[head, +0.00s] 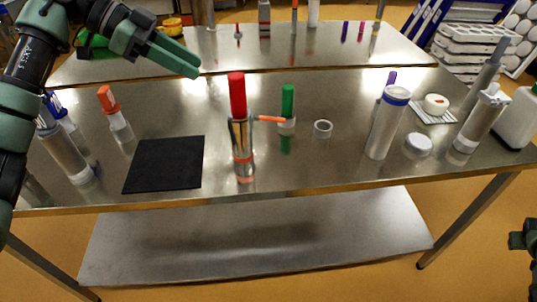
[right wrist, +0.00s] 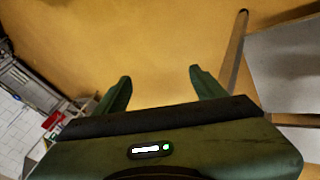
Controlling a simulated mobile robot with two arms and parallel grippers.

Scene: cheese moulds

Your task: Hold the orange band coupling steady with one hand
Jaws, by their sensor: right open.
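A metallic cylinder with an orange band (head: 243,158) stands upright near the table's front middle. It has a tall red top (head: 237,95), and an orange bar (head: 270,118) sticks out to its right. I take this to be the orange band coupling. My left gripper (head: 197,71) is above and to the left of it, apart from it, with no object seen in it. Its fingers overlap in this view, so its opening is unclear. My right gripper (right wrist: 159,76) is open and empty over the floor, and part of it shows at the head view's right edge.
A black mat (head: 165,165) lies left of the cylinder. A green-topped piece (head: 288,105) and a small ring (head: 322,128) stand to its right. A tall blue-rimmed cylinder (head: 387,125) and a white lid (head: 418,145) are farther right. The table's front edge is near.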

